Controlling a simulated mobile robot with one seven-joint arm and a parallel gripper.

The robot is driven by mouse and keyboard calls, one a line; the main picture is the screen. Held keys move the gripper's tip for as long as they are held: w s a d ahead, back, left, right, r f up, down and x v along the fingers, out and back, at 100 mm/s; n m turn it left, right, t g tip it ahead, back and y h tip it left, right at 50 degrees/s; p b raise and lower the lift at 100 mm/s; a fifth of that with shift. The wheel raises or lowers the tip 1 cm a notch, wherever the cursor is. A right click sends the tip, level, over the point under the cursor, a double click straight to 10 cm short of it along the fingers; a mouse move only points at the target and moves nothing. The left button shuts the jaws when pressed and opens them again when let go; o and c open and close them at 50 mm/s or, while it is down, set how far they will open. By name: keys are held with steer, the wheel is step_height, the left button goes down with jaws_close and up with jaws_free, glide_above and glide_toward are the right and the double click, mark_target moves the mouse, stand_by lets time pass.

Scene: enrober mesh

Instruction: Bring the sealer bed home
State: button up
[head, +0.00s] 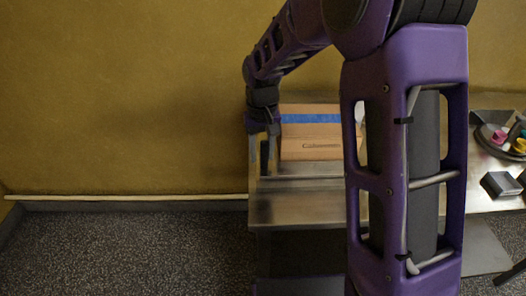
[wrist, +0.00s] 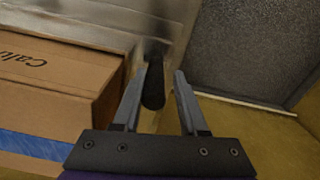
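The sealer bed appears to be the metal-topped bench (head: 300,208) in the head view; its metal surface (wrist: 95,12) also shows at the top of the wrist view. A cardboard box with blue tape (head: 312,132) rests on it. In the wrist view, the box (wrist: 60,85) fills the left side. My gripper (head: 263,160) is low at the bench's left edge, just left of the box. It is open. A dark upright handle (wrist: 153,82) shows between its fingers in the wrist view, with a gap visible on the right. I cannot tell whether the left finger touches it.
A second metal table (head: 482,204) at the right carries a dark block (head: 501,184) and a round tray with colourful items (head: 510,143). The speckled floor (head: 120,250) left of the bench is clear. A tan wall (head: 120,90) stands behind.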

step_height(320, 180, up, 18)
steer(key=p, duration=0.1)
steer(key=shift+f+p, duration=0.25)
steer(key=shift+p, duration=0.1)
stand_by(0.4)
